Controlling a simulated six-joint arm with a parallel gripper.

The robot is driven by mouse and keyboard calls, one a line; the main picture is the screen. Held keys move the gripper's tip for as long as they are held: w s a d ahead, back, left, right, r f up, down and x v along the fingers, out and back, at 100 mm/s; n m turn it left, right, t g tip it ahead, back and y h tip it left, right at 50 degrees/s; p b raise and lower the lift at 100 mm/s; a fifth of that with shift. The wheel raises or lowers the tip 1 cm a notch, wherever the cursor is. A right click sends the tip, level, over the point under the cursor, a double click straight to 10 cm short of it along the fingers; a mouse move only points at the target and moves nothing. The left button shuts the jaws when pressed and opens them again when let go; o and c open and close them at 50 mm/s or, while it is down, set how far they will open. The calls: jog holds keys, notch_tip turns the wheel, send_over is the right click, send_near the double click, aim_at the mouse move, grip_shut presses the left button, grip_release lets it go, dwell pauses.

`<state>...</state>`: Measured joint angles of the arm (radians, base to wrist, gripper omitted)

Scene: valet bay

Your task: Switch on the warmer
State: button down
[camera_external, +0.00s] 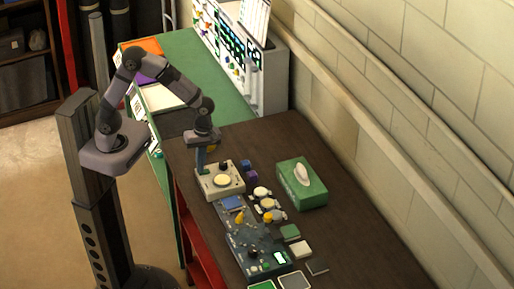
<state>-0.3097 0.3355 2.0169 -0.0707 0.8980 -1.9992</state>
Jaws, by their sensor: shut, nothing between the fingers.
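The device that looks like the warmer (232,190) is a small cream box on the dark table. It has a pale round plate on top and a dark knob or part near its back edge. My gripper (200,172) points down at the back left corner of this box. Its fingers are shut with nothing visible between them. The fingertips are at or just above the box's top; I cannot tell whether they touch it. Any switch under the fingers is hidden or too small to make out.
A green tissue box (302,184) stands to the right. A dark blue board (254,252) lies in front. The table's right side (370,225) is clear.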

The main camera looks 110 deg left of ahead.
jog(key=shift+s+d+f, duration=0.1)
jog(key=shift+s+f, duration=0.05)
jog(key=shift+f, duration=0.05)
dwell(0.3)
jog(key=shift+w+a+r+p, duration=0.2)
jog(key=shift+w+a+p, duration=0.35)
jog(key=shift+w+a, duration=0.05)
jog(key=shift+r, duration=0.1)
dwell(0.3)
jog(key=shift+r+p, duration=0.5)
jog(key=shift+p, duration=0.05)
notch_tip(320, 180, up, 13)
jog(key=s+d, duration=0.1)
jog(key=shift+d, duration=0.15)
jog(key=shift+s+f, duration=0.1)
jog(key=shift+f, duration=0.05)
